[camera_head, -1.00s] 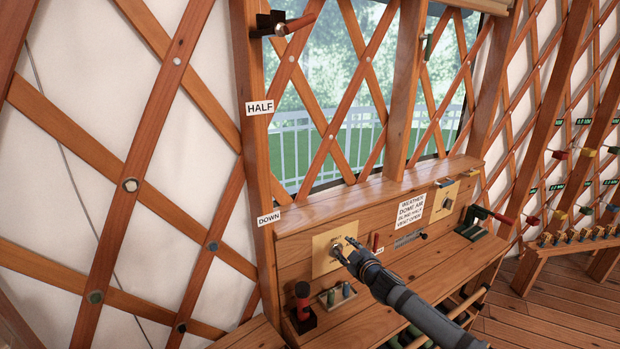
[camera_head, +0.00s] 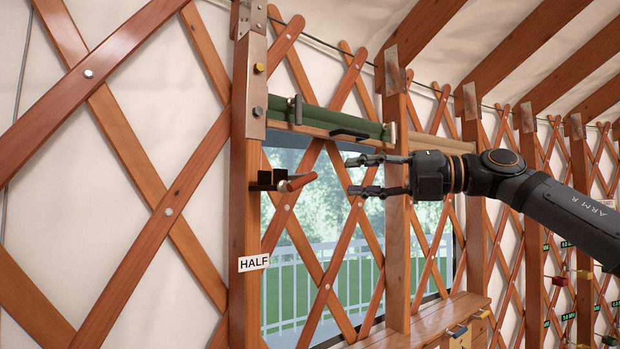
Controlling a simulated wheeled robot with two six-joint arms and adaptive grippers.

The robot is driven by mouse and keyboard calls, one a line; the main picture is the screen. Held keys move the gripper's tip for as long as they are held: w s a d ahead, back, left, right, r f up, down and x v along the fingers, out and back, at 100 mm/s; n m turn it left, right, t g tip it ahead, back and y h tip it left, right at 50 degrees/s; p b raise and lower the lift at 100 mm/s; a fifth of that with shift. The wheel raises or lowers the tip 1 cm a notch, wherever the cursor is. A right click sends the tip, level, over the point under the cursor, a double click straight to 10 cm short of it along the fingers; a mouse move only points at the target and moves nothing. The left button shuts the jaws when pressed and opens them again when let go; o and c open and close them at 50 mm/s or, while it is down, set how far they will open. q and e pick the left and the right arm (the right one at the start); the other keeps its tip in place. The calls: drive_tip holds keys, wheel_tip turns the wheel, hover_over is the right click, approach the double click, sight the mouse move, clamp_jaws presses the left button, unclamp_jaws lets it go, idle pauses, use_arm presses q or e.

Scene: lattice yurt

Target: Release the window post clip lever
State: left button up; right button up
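The clip lever (camera_head: 298,181) has a reddish handle and sits on a dark bracket (camera_head: 267,180) on the wooden window post (camera_head: 244,215), above a HALF label (camera_head: 254,262). The handle points right and slightly up from the bracket. My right gripper (camera_head: 356,175) is open and empty. Its two dark fingers point left, with their tips a short way right of the handle in the picture, apart from it. My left gripper is not in view.
A rolled green blind (camera_head: 340,122) with a dark handle (camera_head: 348,134) hangs across the window top. Crossed wooden lattice slats (camera_head: 335,228) and a second post (camera_head: 397,240) stand behind the gripper. A wooden ledge (camera_head: 440,318) lies below the window.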

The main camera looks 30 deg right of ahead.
sight(315, 177)
drive_tip(key=p+x, duration=0.2)
drive_tip(key=x, duration=0.1)
drive_tip(key=p+x, duration=0.2)
drive_tip(key=x, duration=0.1)
drive_tip(key=p+x, duration=0.3)
drive_tip(key=shift+w+a+r, duration=0.1)
drive_tip(key=shift+a+r, duration=0.15)
drive_tip(key=shift+r, duration=0.05)
drive_tip(key=shift+w+f, duration=0.15)
drive_tip(key=shift+f, duration=0.1)
drive_tip(key=shift+a, duration=0.1)
